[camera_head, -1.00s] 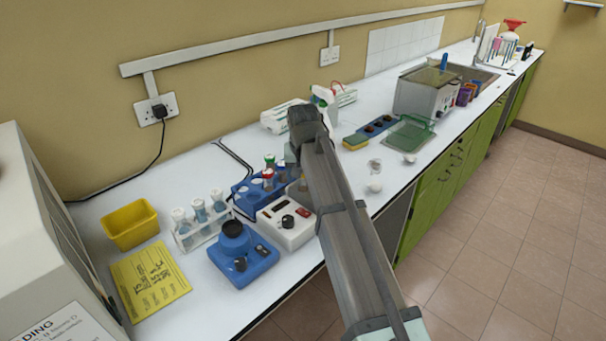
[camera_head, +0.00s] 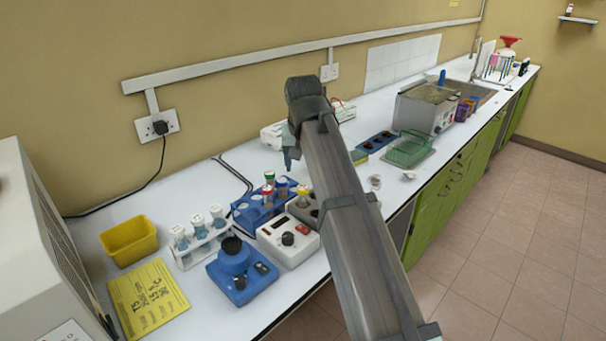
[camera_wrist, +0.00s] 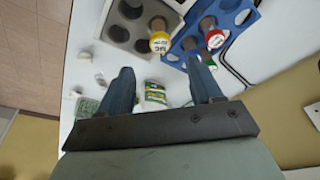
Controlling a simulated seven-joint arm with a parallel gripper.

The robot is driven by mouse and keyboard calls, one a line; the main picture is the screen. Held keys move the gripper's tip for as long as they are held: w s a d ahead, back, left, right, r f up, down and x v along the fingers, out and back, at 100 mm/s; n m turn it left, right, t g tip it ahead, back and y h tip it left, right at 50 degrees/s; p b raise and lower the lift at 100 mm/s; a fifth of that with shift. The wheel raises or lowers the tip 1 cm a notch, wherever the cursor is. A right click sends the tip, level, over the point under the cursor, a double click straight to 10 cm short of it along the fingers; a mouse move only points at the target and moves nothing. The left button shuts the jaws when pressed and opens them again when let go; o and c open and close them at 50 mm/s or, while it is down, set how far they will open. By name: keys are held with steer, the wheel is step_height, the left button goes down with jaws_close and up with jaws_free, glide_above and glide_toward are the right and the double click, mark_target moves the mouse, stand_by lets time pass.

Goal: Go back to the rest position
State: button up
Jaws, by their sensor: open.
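My gripper (camera_head: 289,160) is partly hidden behind my forearm in the head view, raised above the bench beyond the blue tube rack (camera_head: 240,213). In the wrist view my gripper (camera_wrist: 162,76) has its two dark fingers spread, with nothing held between them. A white and green item (camera_wrist: 155,96) shows in the gap, lower down on the bench. A yellow-capped tube (camera_wrist: 159,42) stands in the grey heating block (camera_wrist: 112,32). A red-capped tube (camera_wrist: 215,39) stands in the blue rack, which also shows in the wrist view (camera_wrist: 180,48).
A white tube stand (camera_head: 203,247), blue mixer (camera_head: 240,271), yellow bin (camera_head: 129,241) and yellow notebook (camera_head: 148,298) are on the left. A green basket (camera_head: 409,149) and metal bath (camera_head: 428,106) stand farther right. The wall (camera_head: 230,40) is behind my arm.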

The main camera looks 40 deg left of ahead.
steer(key=shift+v, duration=1.05)
